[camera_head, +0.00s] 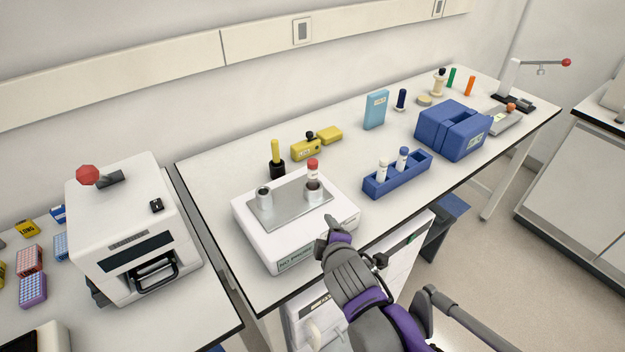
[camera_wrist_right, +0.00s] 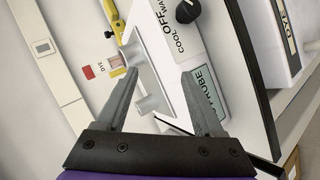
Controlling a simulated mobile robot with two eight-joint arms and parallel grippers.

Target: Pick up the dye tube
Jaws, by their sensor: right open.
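The dye tube, with a red cap and white label, stands upright in a metal cup on the white device in the head view (camera_head: 313,169). In the right wrist view the tube (camera_wrist_right: 98,67) lies left of the fingers, its label reading DYE. My right gripper (camera_head: 331,224) is at the front edge of the white device, below and in front of the tube, apart from it. In the wrist view its two fingers (camera_wrist_right: 162,72) are spread with nothing between them. My left gripper is not in view.
The white device (camera_head: 245,225) has a metal plate with a second, empty-looking cup (camera_head: 264,197). A blue rack (camera_head: 397,181) with two tubes is to its right. A black holder with a yellow pen (camera_head: 276,158) and a yellow box (camera_head: 305,149) are behind. A white thermal cycler (camera_head: 130,215) stands left.

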